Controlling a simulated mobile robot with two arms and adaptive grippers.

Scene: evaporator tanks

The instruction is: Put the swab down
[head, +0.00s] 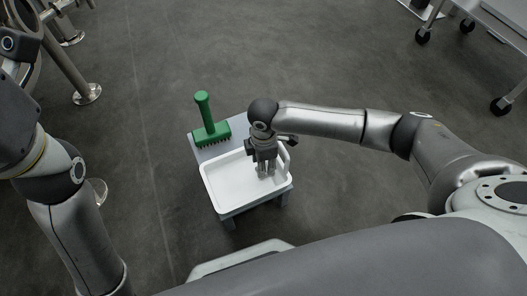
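My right gripper (266,172) points down over the right part of a white tray (212,193). Its fingertips are at or just above the tray floor. The fingers are small here, and I cannot tell whether they are shut on anything. I cannot clearly make out a swab; a thin pale shape (284,156) shows just right of the gripper, at the tray's right side, and I cannot tell what it is. My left arm comes in at the left edge, and its gripper is out of view.
The tray stands on a small grey table (205,153). A green brush (210,131) with an upright handle stands on the table behind the tray. Metal legs (67,70) stand on the floor at the upper left. A wheeled metal cart (495,35) is at the upper right. The floor between is clear.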

